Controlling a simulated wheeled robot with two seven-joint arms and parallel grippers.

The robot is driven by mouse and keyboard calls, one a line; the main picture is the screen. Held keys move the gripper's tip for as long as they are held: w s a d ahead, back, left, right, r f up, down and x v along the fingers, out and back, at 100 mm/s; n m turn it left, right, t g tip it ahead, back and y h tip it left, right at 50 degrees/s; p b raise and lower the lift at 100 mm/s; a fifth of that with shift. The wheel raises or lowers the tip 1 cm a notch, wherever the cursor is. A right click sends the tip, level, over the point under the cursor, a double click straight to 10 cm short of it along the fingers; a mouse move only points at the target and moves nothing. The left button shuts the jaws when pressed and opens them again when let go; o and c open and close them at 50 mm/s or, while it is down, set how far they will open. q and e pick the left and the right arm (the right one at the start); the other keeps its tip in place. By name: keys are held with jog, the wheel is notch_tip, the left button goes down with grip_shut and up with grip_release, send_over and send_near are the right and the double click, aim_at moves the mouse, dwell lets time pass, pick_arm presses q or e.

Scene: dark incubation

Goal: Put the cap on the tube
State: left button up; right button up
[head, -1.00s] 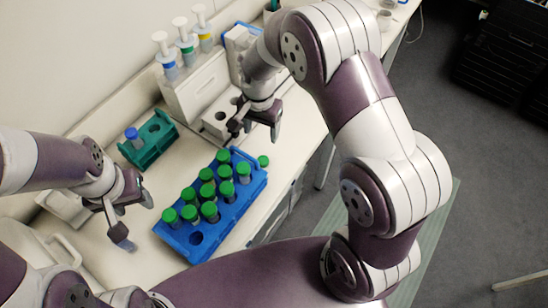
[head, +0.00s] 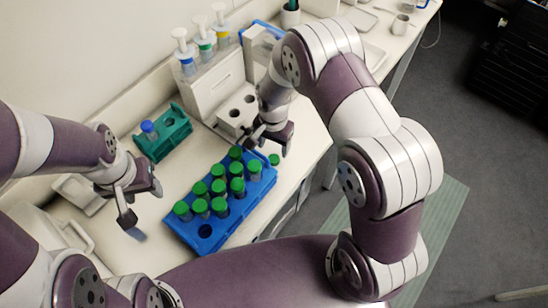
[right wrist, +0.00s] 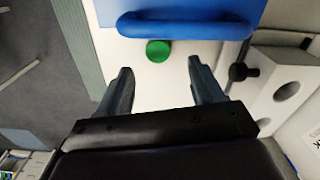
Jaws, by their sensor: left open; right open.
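A loose green cap (head: 274,159) lies on the bench just beyond the right end of the blue rack (head: 248,204). It also shows in the right wrist view (right wrist: 158,51), close to the rack's blue handle. My right gripper (head: 268,143) is open above and beside the cap. In the right wrist view its fingers (right wrist: 160,68) are spread, with the cap ahead of the gap. The rack holds several green-capped tubes (head: 219,187); one front slot (head: 205,231) looks dark, and I cannot tell whether an uncapped tube sits there. My left gripper (head: 146,211) is open and empty, left of the rack.
A teal rack (head: 178,146) with a blue-capped tube (head: 149,130) stands behind. A white block with holes (head: 237,116) is close to my right gripper. Pipettes (head: 207,38) stand on a white box at the back. The bench's right edge drops to the floor.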

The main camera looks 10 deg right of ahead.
aim_at(274, 158)
jog(key=shift+s+f+p, duration=0.1)
jog(key=shift+f+p, duration=0.25)
notch_tip(274, 158, down, 4)
jog(key=shift+d+r+p, duration=0.1)
jog(key=shift+p, duration=0.6)
jog(key=shift+f, duration=0.35)
jog(key=c, duration=1.1)
